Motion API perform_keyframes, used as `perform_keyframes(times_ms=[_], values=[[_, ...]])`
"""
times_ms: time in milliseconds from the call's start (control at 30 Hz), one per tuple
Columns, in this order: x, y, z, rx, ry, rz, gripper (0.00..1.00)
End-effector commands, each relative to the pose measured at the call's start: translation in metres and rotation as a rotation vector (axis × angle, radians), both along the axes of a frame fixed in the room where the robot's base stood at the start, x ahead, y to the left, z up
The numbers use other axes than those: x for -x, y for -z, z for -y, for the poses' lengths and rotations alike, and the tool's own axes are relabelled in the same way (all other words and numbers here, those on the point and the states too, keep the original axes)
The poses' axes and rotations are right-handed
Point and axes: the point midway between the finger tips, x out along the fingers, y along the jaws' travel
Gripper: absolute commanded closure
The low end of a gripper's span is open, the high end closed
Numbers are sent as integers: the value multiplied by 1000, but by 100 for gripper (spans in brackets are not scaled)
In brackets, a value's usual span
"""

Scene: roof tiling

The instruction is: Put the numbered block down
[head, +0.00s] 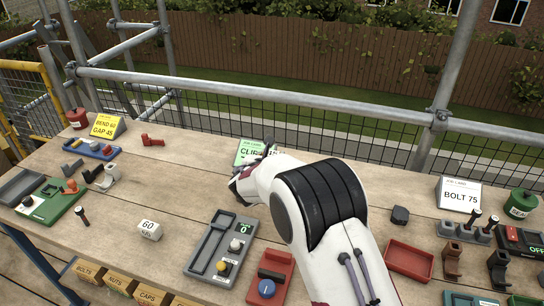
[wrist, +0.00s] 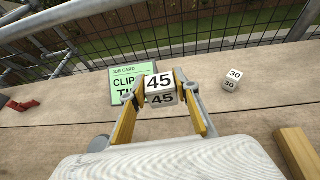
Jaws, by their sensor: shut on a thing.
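A white block numbered 45 (wrist: 159,82) sits between the two fingers of my gripper (wrist: 161,90), which is shut on it. The 45 shows on two of its faces. The wrist view does not make clear whether its underside touches the bench. In the head view my white arm hides the block and most of the gripper. A green job card reading CLIP (wrist: 132,82) stands just behind the block; its upper part also shows in the head view (head: 252,150). A white block numbered 30 (wrist: 232,80) stands apart to the right.
A white block numbered 60 (head: 150,230) stands on the wooden bench (head: 130,190). A grey tray (head: 205,251) and a red tray (head: 410,258) lie nearer the front. A wooden piece (wrist: 296,152) is at the wrist view's right. Mesh and rails run along the back.

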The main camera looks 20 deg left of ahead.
Motion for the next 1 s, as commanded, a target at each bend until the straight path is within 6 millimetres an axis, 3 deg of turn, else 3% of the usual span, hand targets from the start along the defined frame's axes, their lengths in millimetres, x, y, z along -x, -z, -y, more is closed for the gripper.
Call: perform_keyframes(times_ms=[367, 567, 767, 1000], values=[[-1, 0, 2, 0, 3, 0, 91], [-12, -2, 21, -1, 30, 1, 91], [-34, -8, 64, 1, 88, 1, 91], [-62, -16, 138, 2, 148, 1, 91]])
